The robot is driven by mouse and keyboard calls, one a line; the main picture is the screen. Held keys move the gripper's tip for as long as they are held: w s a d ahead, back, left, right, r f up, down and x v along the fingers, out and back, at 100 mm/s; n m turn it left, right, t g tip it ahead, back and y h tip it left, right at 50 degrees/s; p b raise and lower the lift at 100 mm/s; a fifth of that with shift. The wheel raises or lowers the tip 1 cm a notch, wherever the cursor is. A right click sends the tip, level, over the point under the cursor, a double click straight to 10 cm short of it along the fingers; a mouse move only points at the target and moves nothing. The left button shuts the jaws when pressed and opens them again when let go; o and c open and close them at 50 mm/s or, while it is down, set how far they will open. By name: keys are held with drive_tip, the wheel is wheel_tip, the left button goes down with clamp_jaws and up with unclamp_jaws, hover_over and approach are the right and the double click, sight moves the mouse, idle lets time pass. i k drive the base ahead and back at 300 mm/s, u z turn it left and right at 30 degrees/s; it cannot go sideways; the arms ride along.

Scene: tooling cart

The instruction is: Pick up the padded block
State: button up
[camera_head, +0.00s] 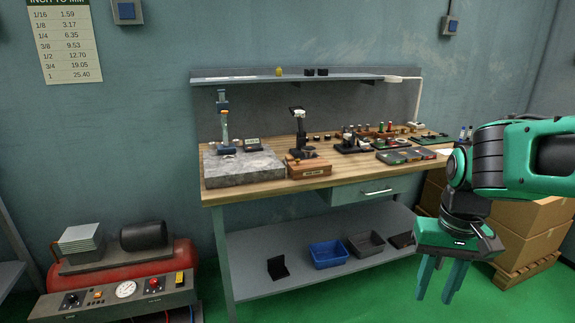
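I cannot tell for certain which item is the padded block. Two small dark blocks sit side by side on the upper shelf, a left one (309,72) and a right one (322,72); they are too small to show padding. A brown wooden box (309,171) stands at the workbench's front edge. My gripper (440,284) hangs fingers-down in front of the bench's right end, on a green and black arm. Its two teal fingers are apart, with nothing seen between them. It is well away from the shelf and the wooden box.
The workbench (330,183) carries a grey stone plate (240,171), gauges on stands and several small tools. Its lower shelf (300,284) holds a blue bin (328,254) and a grey bin (366,244). A red compressor (105,277) stands left; cardboard boxes (535,224) stand right.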

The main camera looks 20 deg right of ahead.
sight(288, 157)
drive_tip(key=z, duration=0.5)
drive_tip(key=i, duration=2.1)
drive_tip(key=u, duration=0.5)
